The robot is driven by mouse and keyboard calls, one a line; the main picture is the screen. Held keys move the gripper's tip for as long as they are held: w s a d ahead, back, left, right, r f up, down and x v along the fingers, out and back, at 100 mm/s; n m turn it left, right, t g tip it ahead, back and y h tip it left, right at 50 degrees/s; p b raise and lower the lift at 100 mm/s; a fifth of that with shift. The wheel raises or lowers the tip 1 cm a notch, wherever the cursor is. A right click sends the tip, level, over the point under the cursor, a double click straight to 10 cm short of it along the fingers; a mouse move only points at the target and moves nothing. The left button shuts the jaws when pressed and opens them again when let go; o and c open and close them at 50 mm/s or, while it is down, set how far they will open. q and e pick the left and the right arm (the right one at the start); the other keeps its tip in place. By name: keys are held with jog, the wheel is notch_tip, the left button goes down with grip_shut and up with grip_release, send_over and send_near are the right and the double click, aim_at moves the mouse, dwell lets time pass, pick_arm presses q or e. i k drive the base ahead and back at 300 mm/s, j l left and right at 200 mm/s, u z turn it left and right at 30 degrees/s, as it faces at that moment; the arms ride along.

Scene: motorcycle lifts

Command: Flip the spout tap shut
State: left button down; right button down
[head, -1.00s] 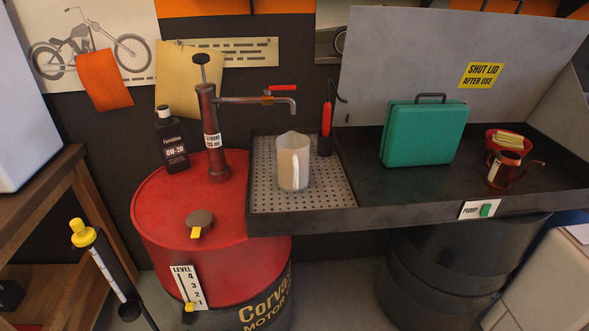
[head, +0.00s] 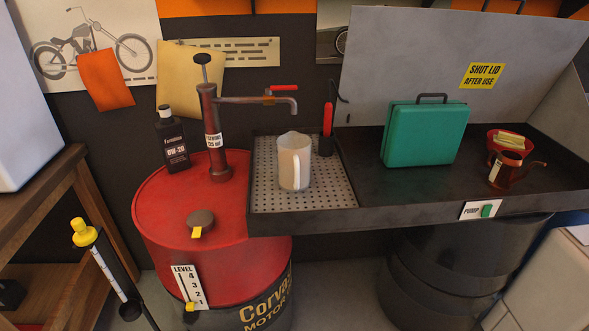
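The spout tap (head: 284,88) is a small red lever on the grey spout (head: 245,99) of a brown hand pump (head: 213,130). The pump stands upright on the red drum (head: 180,205). The lever lies roughly level along the spout, near its downturned end. A white jug (head: 294,162) stands on the perforated tray below the spout end. Neither of my grippers shows in the head view.
The wash basin (head: 400,207) at right holds a green case (head: 425,134), a copper can (head: 506,168) and a red bowl (head: 511,141). A red-handled tool (head: 327,120) stands behind the jug. A wooden bench (head: 55,205) is at left.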

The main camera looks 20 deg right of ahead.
aim_at(268, 91)
jog(key=k+l+u, duration=0.1)
jog(key=l+u, duration=0.2)
jog(key=u, duration=0.15)
jog(key=k+l+u, duration=0.1)
jog(key=l+u, duration=0.2)
jog(key=u, duration=0.15)
jog(key=k+l+u, duration=0.15)
jog(key=k+l, duration=0.35)
jog(key=l, duration=0.15)
jog(key=k+l+u, duration=0.1)
jog(key=k+l, duration=0.4)
jog(key=l, duration=0.15)
